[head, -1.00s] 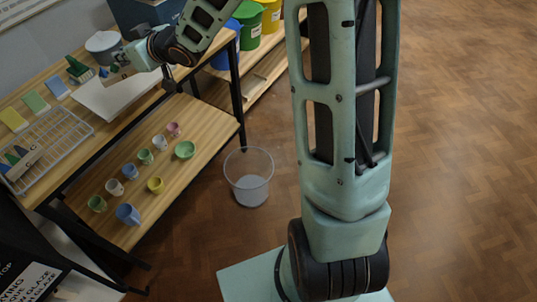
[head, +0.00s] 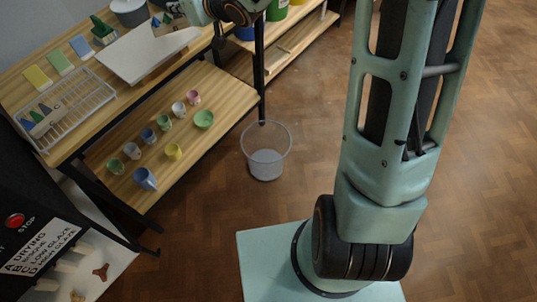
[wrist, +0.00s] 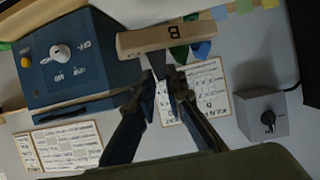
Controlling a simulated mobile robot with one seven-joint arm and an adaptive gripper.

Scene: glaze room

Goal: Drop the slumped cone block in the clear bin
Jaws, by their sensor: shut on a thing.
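The cone block marked B (wrist: 170,39) is a tan bar with green and blue cones beside it, upside down in the wrist view. In the head view, small blue and green cones (head: 161,19) show by my wrist at the top edge; the fingers cannot be made out there. How far each cone is bent is too small to tell. The clear bin (head: 266,165) stands on the floor right of the shelves, apart from the block, and looks empty.
Another cone block, marked C (head: 47,122), lies on the wire rack (head: 80,110). A white board (head: 140,55), test tiles (head: 60,62) and a grey pot (head: 130,12) are on the table. Several small cups (head: 145,178) stand on the lower shelf. Floor around the bin is clear.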

